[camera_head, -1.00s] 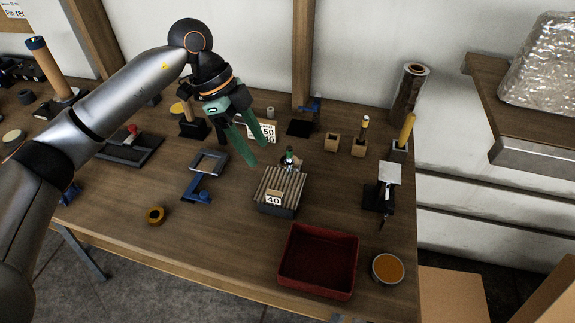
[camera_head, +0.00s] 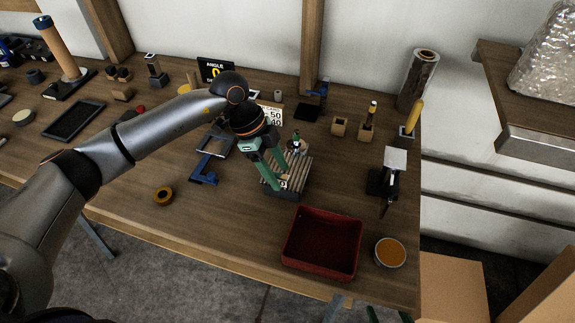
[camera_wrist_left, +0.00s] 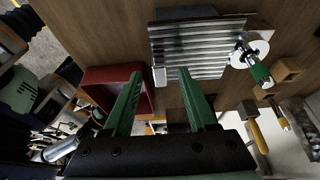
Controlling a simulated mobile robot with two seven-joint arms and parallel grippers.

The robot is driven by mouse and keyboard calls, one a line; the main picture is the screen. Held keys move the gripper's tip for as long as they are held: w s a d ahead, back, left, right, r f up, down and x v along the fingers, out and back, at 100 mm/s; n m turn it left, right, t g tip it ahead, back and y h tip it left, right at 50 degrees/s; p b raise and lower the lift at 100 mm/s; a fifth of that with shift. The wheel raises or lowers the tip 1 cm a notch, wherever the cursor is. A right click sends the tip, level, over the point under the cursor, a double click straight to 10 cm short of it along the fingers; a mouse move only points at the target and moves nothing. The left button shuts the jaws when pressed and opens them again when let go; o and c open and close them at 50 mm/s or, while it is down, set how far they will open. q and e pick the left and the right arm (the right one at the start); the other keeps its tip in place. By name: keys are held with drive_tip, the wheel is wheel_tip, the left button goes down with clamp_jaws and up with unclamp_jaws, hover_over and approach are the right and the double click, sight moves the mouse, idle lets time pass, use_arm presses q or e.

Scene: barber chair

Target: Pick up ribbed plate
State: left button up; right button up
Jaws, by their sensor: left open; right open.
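The ribbed plate (camera_head: 298,170) is a pale, ridged slab on a dark block near the middle of the table, partly hidden by my left gripper. It also shows in the wrist view (camera_wrist_left: 195,50), past the fingertips. My left gripper (camera_head: 280,178) is open, with its green fingers pointing down at the plate's near left side. In the wrist view the fingers (camera_wrist_left: 160,74) are apart with nothing between them; contact with the plate cannot be told. My right gripper (camera_head: 389,314) shows only as two separated green tips at the bottom edge.
A small green-topped item (camera_head: 296,144) stands at the plate's far edge. A red tray (camera_head: 322,270) lies in front, with a round orange-filled tin (camera_head: 390,252) beside it. A dark stand (camera_head: 384,180) is to the right. A blue tool (camera_head: 205,168) lies left; bare wood surrounds the tape roll (camera_head: 163,196).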

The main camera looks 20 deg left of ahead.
use_arm(q)
drive_tip(key=shift+d+f, duration=0.1)
drive_tip(key=shift+f, duration=0.1)
clamp_jaws()
idle(0.3)
drive_tip(key=shift+r, duration=0.1)
idle(0.9)
